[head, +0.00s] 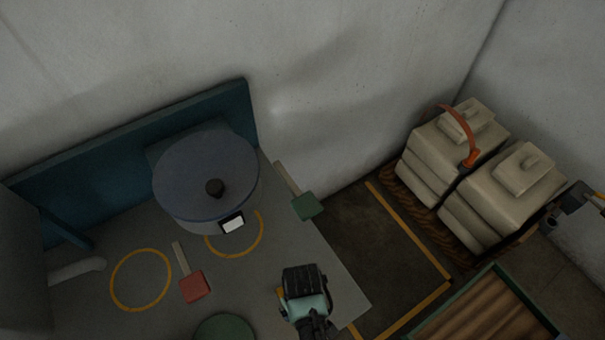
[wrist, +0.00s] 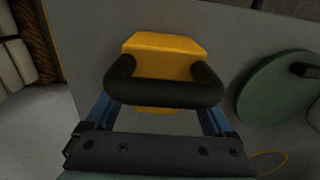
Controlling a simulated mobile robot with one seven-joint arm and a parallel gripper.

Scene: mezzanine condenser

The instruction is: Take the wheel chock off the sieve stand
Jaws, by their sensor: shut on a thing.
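My gripper is shut on the block. I cannot tell whether the block touches the grey surface. The grey top (head: 290,240), which seems to be the sieve stand, carries a large round drum with a blue-grey lid (head: 185,165) at the back.
A red paddle (head: 194,286), a green paddle (head: 306,206) and a green disc (head: 222,328) lie on the grey top, with yellow rings marked on it. Stacked pale sacks (head: 460,205) stand at right. A green-edged crate (head: 415,327) is at lower right. Dark floor lies between.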

